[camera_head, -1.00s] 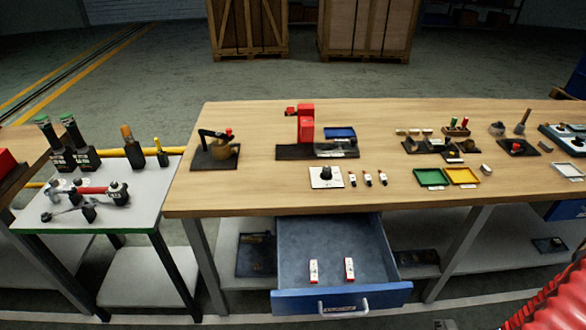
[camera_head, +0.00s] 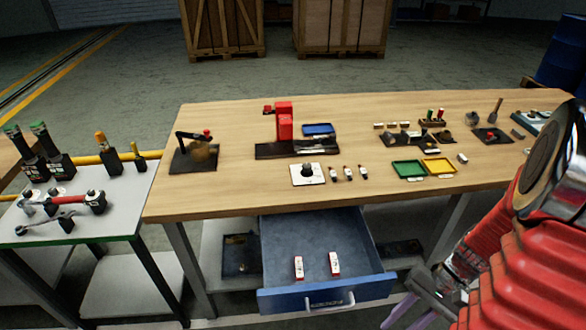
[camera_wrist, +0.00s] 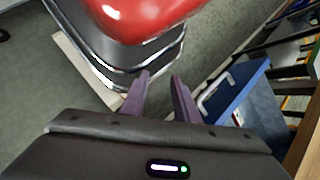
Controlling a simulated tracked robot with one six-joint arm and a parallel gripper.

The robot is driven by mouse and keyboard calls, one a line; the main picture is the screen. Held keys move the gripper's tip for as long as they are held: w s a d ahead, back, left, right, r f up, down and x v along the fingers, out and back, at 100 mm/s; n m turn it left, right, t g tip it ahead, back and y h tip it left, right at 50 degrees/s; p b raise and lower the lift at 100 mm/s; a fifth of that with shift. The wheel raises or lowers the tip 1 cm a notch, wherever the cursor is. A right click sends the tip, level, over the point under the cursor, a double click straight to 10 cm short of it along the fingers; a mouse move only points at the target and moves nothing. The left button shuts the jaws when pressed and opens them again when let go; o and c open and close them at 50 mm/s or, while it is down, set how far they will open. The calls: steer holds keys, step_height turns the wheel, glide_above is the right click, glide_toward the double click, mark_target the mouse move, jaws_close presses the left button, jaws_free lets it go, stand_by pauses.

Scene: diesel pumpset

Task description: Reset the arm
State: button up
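My arm shows in the head view at the lower right, red with a ribbed sleeve. My gripper (camera_head: 408,314) hangs low at the picture's bottom edge, right of the open drawer and in front of the bench. In the wrist view my gripper (camera_wrist: 160,77) has two purple fingers apart with nothing between them. The open blue drawer (camera_head: 325,292) holds two small white-and-red items (camera_head: 299,267). The drawer front (camera_wrist: 237,95) and its pale handle show right of the fingers in the wrist view, apart from them.
The wooden bench (camera_head: 230,200) carries a red press (camera_head: 284,122), a green tray (camera_head: 408,169), a yellow tray (camera_head: 438,167) and small parts. A side table (camera_head: 100,215) with tools stands left. A glossy red rounded thing (camera_wrist: 140,18) with chrome rails lies beyond the fingers.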

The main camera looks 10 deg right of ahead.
steer(key=w+a+r+n+t+h, duration=0.2)
steer(key=w+r+h, duration=0.1)
steer(key=r, duration=0.4)
steer(key=w+a+r+n+t+h, duration=0.1)
steer(key=w+r+n+h, duration=0.1)
steer(key=r+h, duration=0.3)
steer(key=a+r+n+t+y, duration=0.1)
steer(key=a+r+n+t, duration=0.3)
steer(key=a+r, duration=0.5)
step_height(320, 180, up, 3)
steer(key=shift+a+r+t, duration=0.2)
steer(key=shift+a+t, duration=0.15)
steer(key=shift+t, duration=0.15)
steer(key=shift+w, duration=0.1)
stand_by(0.8)
